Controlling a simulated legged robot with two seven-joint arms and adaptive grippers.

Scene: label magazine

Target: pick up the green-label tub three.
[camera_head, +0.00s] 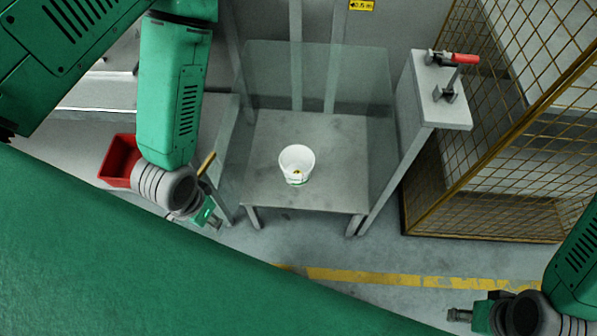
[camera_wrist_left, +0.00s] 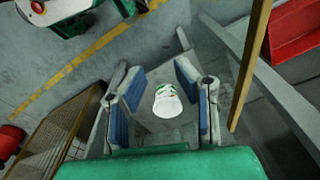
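A white tub (camera_head: 296,165) with a green mark and a small yellow spot low on its front stands upright on a low grey table (camera_head: 330,135). It also shows in the left wrist view (camera_wrist_left: 167,102), below and between the fingers of my left gripper (camera_wrist_left: 160,97). That gripper has blue pads spread wide, with nothing between them. In the head view my left gripper (camera_head: 207,218) is left of the table, apart from the tub. My right gripper (camera_head: 458,315) is at the lower right, away from the table; its finger opening is too small to tell. No number is readable on the tub.
A clear panel (camera_head: 310,75) stands upright at the table. A red bin (camera_head: 120,160) is at the left. A grey post with a red-handled clamp (camera_head: 455,58) and a yellow mesh cage (camera_head: 480,150) stand at the right. A wooden-coloured bar (camera_wrist_left: 248,65) runs beside my left gripper.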

